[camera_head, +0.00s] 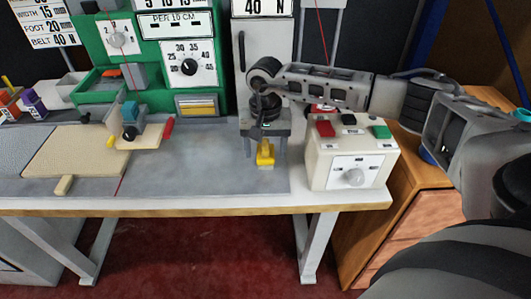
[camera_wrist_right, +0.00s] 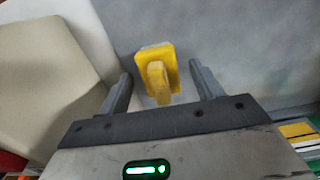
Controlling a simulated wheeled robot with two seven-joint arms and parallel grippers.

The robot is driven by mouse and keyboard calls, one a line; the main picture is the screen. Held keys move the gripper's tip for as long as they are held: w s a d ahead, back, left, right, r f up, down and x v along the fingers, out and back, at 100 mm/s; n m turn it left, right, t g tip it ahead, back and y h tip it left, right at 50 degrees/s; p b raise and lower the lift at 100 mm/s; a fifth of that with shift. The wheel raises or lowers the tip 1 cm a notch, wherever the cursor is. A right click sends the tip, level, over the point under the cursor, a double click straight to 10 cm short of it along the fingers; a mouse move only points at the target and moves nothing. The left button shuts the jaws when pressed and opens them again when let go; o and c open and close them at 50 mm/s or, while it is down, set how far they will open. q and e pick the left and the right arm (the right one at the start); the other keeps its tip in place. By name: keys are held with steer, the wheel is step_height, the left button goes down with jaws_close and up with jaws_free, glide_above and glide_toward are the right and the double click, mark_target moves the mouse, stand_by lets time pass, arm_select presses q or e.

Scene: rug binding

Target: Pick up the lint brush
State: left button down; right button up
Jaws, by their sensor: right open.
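The lint brush, a small yellow block with a raised handle, lies on the grey table top (camera_head: 215,180) near its front right. It shows in the head view (camera_head: 265,158) and in the right wrist view (camera_wrist_right: 157,72). My right gripper (camera_head: 265,150) points down over the brush. In the right wrist view, the open right gripper (camera_wrist_right: 160,72) has a finger on each side of the brush, with gaps between fingers and brush. I cannot tell exactly how far the fingertips are above the table. My left gripper is not in view.
A cream control box (camera_head: 350,165) with red, black and green buttons and a knob stands just right of my right gripper. A beige rug piece (camera_head: 75,152) and a binding head (camera_head: 130,133) are at the left. The table between them is clear.

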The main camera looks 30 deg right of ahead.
steer(key=shift+f, duration=0.2)
steer(key=c, duration=1.1)
steer(key=shift+r, duration=0.15)
